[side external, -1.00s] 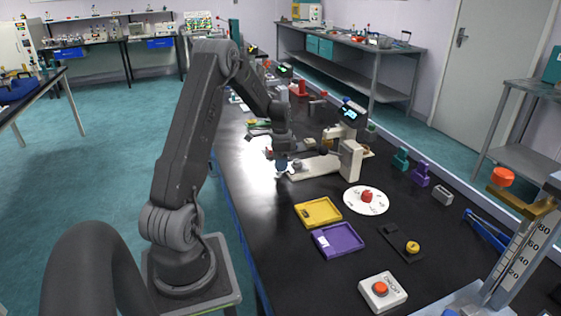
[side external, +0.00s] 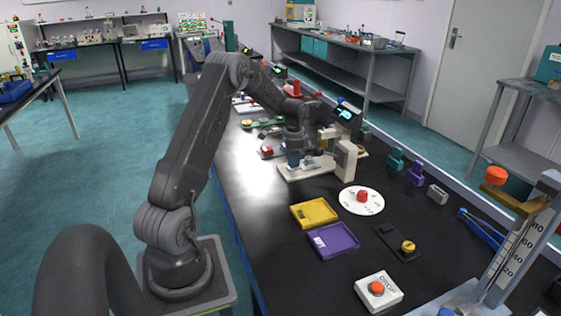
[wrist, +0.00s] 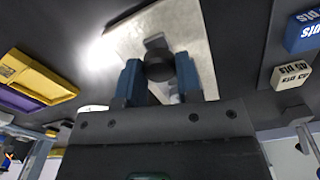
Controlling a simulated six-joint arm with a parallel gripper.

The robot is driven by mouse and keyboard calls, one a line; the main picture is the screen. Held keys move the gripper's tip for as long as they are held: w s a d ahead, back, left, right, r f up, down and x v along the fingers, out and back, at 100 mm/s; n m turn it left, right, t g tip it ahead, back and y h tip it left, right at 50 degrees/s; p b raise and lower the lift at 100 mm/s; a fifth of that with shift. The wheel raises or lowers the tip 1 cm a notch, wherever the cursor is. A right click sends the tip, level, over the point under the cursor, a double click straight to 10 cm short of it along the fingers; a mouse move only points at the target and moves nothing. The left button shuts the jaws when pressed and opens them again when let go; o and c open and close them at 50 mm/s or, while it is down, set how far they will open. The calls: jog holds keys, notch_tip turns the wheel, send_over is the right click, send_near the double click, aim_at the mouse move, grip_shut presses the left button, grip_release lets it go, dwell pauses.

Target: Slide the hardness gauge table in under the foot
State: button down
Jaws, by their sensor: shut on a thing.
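The hardness gauge (side external: 346,160) is a cream stand on the black bench, with a small lit display at its top and a long pale base plate (side external: 296,174) reaching left from its column. My gripper (side external: 293,164) points down over the left part of this base. In the wrist view, the blue fingers of my gripper (wrist: 160,78) are closed on a dark round knob (wrist: 158,65) above the pale base (wrist: 190,27). The knob seems to belong to the gauge table, whose outline is mostly hidden by my fingers. The foot cannot be made out clearly.
A yellow tray (side external: 314,214) and a purple tray (side external: 333,242) lie in front of the gauge. A white dial disc (side external: 361,201) lies to their right. Green and purple blocks (side external: 415,173) stand right of the gauge. Bare bench lies left of the trays.

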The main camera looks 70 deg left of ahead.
jog(key=shift+w, duration=0.8)
jog(key=c, duration=0.8)
grip_release()
jog(key=shift+r, duration=0.15)
notch_tip(320, 180, up, 14)
jog(key=shift+f, duration=0.2)
